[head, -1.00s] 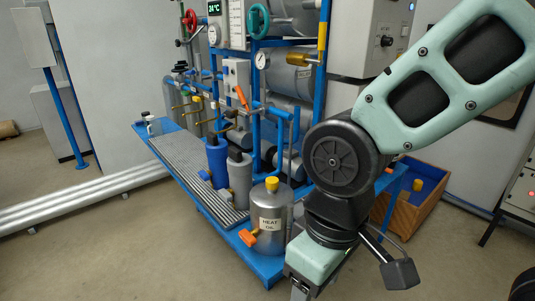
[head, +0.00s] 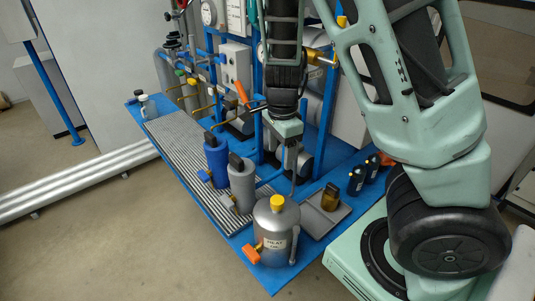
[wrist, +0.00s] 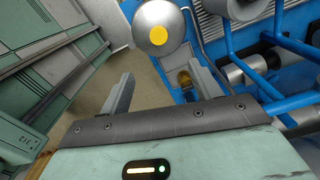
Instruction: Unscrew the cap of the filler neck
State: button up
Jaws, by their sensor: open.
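A silver can (head: 272,228) labelled HEAT OIL has a yellow cap (head: 277,203) on top and stands upright on the blue base. The can (wrist: 163,14) and its yellow cap (wrist: 158,36) also show in the wrist view, beyond my fingers. Another yellow top (head: 342,21) is on an upright pipe by the frame; I cannot tell which one is the filler neck's cap. My gripper (head: 292,178) points down behind the can, apart from it. In the wrist view my gripper (wrist: 160,72) has its fingers spread wide with nothing held.
A grey tray (head: 318,222) holding an amber bottle (head: 331,196) lies right of the can. Dark bottles (head: 357,179) stand behind it. A blue container (head: 216,160) and a grey container (head: 241,185) stand at the grating (head: 185,166). Blue pipes rise behind my gripper.

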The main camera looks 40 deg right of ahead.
aim_at(278, 199)
notch_tip(278, 199, down, 17)
jog(key=b, duration=0.5)
jog(key=shift+b, duration=0.3)
jog(key=shift+s, duration=0.1)
jog(key=c, duration=1.1)
jog(key=shift+c, duration=0.4)
jog(key=shift+f+n+b, duration=0.15)
jog(key=shift+n+b, duration=0.55)
jog(key=shift+n, duration=1.6)
